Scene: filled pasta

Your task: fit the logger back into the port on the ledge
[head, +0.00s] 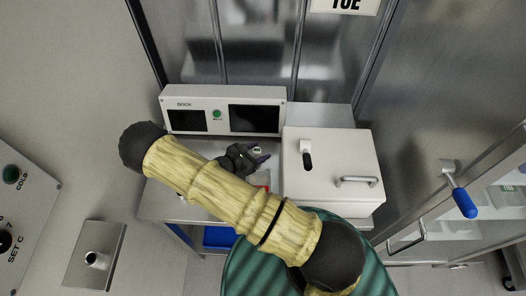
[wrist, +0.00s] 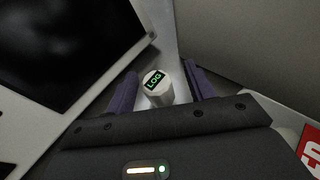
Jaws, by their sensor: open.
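The logger (wrist: 157,88) is a short white cylinder with a green-lit LOG label on its top, in the middle of the wrist view. In the head view a small pale top (head: 257,150) shows beside my gripper (head: 263,158). In the wrist view my gripper (wrist: 160,70) is open, with one purple finger on each side of the logger. A gap shows between the logger and the right finger; contact on the left is hard to judge. I cannot make out the port, or whether the logger's lower end sits in anything.
A white console marked DOCK (head: 228,96) with dark screens stands behind my gripper. A white box (head: 340,190) with a handle stands close on the right. A red label (head: 263,187) lies in front, largely behind my arm. A blue bin (head: 219,237) is below the bench.

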